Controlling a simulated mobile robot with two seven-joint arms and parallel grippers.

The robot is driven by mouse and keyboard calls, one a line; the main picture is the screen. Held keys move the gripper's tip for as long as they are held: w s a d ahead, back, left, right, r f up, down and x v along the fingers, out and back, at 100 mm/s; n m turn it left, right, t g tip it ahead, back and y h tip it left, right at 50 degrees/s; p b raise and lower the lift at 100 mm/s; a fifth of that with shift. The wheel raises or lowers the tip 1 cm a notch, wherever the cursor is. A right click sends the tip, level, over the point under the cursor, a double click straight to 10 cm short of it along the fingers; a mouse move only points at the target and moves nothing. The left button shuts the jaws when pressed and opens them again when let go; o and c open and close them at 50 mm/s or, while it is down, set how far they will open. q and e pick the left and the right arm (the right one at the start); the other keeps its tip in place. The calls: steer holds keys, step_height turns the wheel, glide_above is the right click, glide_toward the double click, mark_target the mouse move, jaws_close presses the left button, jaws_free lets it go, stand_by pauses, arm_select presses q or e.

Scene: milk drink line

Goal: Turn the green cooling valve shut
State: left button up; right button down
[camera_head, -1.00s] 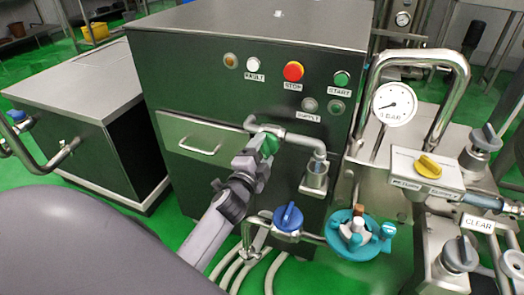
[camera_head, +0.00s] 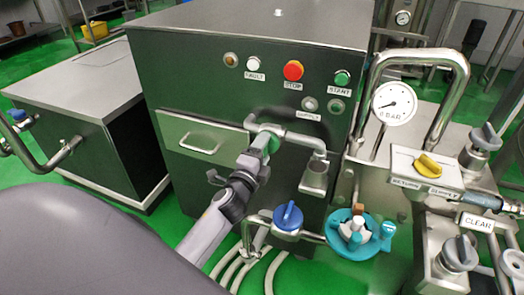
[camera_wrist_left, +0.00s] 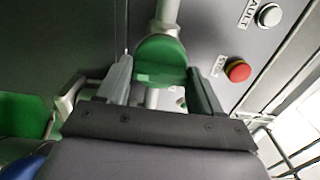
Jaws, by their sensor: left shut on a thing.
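The green cooling valve (camera_head: 273,143) sits on the steel pipe at the front of the dark cabinet. Its green handle (camera_wrist_left: 160,60) is between my fingers in the left wrist view. My left gripper (camera_head: 262,148) comes in from the lower left and is shut on the handle, one finger on each side. In the head view the gripper hides much of the handle, so its exact angle is hard to tell. My right gripper is in neither view.
A blue valve (camera_head: 288,216) and a teal round fitting (camera_head: 353,236) stand below and to the right. The cabinet has a drawer handle (camera_head: 198,149) on the left and a red stop button (camera_head: 293,70) above. A pressure gauge (camera_head: 395,104) stands at the right.

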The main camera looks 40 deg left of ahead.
arm_select(q)
steer(key=o, duration=1)
steer(key=shift+c, duration=0.2)
steer(key=v, duration=0.7)
steer(key=shift+s, duration=0.15)
steer(key=s+d+f+n+g+h+p, duration=0.3)
steer(key=s+d+n, duration=0.3)
steer(key=s, duration=0.2)
steer(key=s+d+f+n+g+h+p, duration=0.3)
steer(key=s+d+f+n+p, duration=0.2)
steer(key=s, duration=0.4)
steer(key=shift+s+d+f+n+g+h+p, duration=0.2)
steer(key=shift+d+f+n+g+h+p, duration=0.25)
steer(key=shift+n, duration=0.55)
